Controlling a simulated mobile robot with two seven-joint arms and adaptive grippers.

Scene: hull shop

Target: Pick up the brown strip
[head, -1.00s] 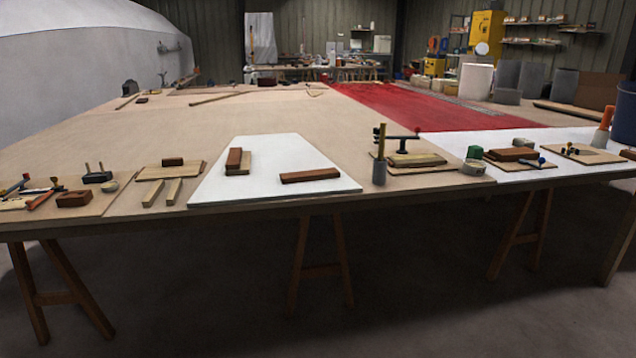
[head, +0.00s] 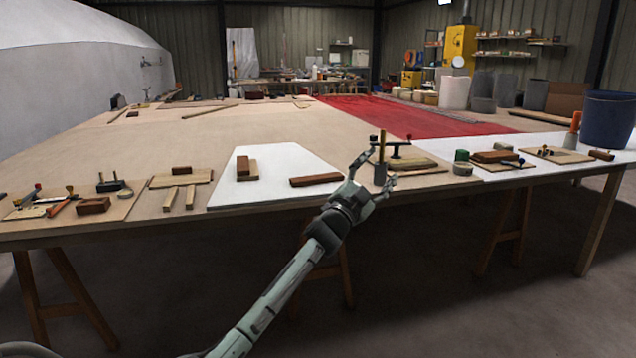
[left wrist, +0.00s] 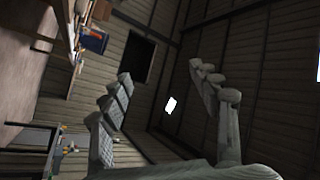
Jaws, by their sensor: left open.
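A reddish-brown strip (head: 316,180) lies flat near the front of the white sheet (head: 280,160), in the head view. A second brown piece (head: 242,166) lies farther back on that sheet, beside or partly on a paler wooden piece (head: 253,170). My left gripper (head: 376,172) is open and empty at the table's front edge, to the right of the strip and apart from it in the picture. In the left wrist view its spread fingers (left wrist: 160,76) have nothing between them, with only wall and roof behind. My right gripper is not in view.
Just beyond my left gripper stand a grey cup (head: 380,175) with an upright stick and a clamp (head: 395,143) over pale boards. Pale sticks (head: 180,197) and a brown block (head: 93,206) lie left of the white sheet. The table behind is mostly clear.

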